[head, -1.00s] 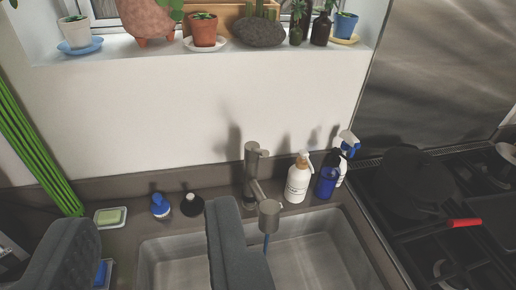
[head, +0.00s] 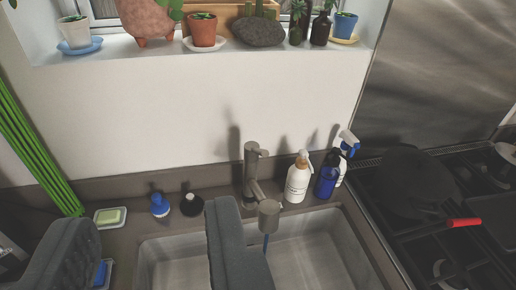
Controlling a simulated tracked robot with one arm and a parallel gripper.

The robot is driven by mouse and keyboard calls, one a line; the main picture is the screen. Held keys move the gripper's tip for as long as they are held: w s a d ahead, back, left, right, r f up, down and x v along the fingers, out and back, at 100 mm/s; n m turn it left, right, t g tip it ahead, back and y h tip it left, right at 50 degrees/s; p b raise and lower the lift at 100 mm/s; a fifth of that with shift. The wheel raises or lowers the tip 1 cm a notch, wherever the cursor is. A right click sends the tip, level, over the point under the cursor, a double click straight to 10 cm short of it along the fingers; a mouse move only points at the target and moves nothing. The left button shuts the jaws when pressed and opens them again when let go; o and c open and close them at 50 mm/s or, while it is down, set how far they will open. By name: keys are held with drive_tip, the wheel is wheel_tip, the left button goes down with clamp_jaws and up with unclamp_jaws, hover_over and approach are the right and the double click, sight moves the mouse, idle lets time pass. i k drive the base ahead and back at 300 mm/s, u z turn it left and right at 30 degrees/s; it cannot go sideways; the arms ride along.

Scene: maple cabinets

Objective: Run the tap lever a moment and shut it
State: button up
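The grey metal tap (head: 251,167) stands upright on the counter behind the sink, its spout reaching forward to a round head (head: 268,211). A short stub, which looks like the lever, sticks out to the right at the top of the tap (head: 262,152). My gripper (head: 146,232) is open, with one dark finger at lower left and the other in front of the sink, just left of the spout. Nothing is between the fingers. The right finger hides part of the sink (head: 313,250); whether it touches the spout I cannot tell.
A white pump bottle (head: 296,183), a blue bottle (head: 326,180) and a spray bottle (head: 346,150) stand right of the tap. A soap dish (head: 97,222), blue-topped brush (head: 160,206) and dark round item (head: 191,205) stand left. The stove (head: 440,215) is at right, potted plants on the sill above.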

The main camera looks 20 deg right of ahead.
sight(264, 153)
drive_tip(key=k, duration=1.3)
drive_tip(key=z, duration=0.6)
drive_tip(key=i, duration=1.85)
drive_tip(key=u, duration=0.6)
